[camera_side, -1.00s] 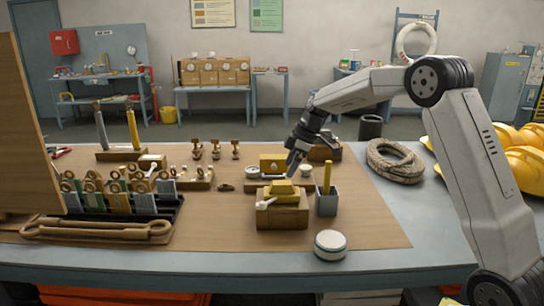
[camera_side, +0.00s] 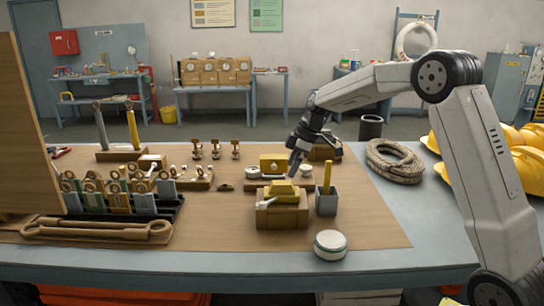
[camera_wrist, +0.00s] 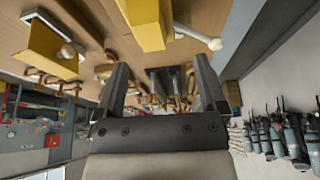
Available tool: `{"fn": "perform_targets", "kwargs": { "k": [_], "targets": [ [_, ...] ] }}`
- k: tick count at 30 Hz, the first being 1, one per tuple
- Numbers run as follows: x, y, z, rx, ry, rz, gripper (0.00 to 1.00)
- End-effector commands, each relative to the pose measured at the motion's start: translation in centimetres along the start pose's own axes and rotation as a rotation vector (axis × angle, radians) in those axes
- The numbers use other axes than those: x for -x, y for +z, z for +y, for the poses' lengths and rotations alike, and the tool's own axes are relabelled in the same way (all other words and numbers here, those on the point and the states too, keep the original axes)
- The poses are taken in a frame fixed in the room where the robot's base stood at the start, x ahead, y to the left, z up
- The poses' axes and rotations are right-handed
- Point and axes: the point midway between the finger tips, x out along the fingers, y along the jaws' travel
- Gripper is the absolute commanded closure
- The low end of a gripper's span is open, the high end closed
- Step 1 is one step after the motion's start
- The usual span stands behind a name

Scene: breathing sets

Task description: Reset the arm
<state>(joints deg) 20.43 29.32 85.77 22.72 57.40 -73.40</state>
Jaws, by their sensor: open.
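My gripper (camera_side: 295,162) hangs from my arm over the work table, just above and behind a yellow block-shaped piece (camera_side: 284,190) on a brown wooden block (camera_side: 282,214). In the wrist view, my gripper's two dark fingers (camera_wrist: 160,90) stand wide apart with nothing between them. The yellow piece also shows at the top of the wrist view (camera_wrist: 146,22), with a pale rounded-end rod beside it. I cannot tell from the side view how far the fingertips are from the yellow piece.
A grey holder (camera_side: 327,202) with a yellow stick stands right of the wooden block. A round white-and-green tin (camera_side: 330,245) sits in front. A rope coil (camera_side: 395,162) and yellow helmets (camera_side: 528,160) lie to the right. A rack of tagged pieces (camera_side: 120,205) stands left.

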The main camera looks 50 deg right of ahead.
Motion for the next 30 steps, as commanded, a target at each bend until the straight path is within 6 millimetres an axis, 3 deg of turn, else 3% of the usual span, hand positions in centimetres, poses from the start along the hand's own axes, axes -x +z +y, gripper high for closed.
{"fn": "perform_targets", "kwargs": {
  "k": [14, 30],
  "targets": [
    [-3.6, 2.9, -10.1, -0.316, 0.083, -0.121, 0.09],
    [-6.4, 9.9, -22.7, -0.626, 0.208, -0.142, 0.09]
  ]
}}
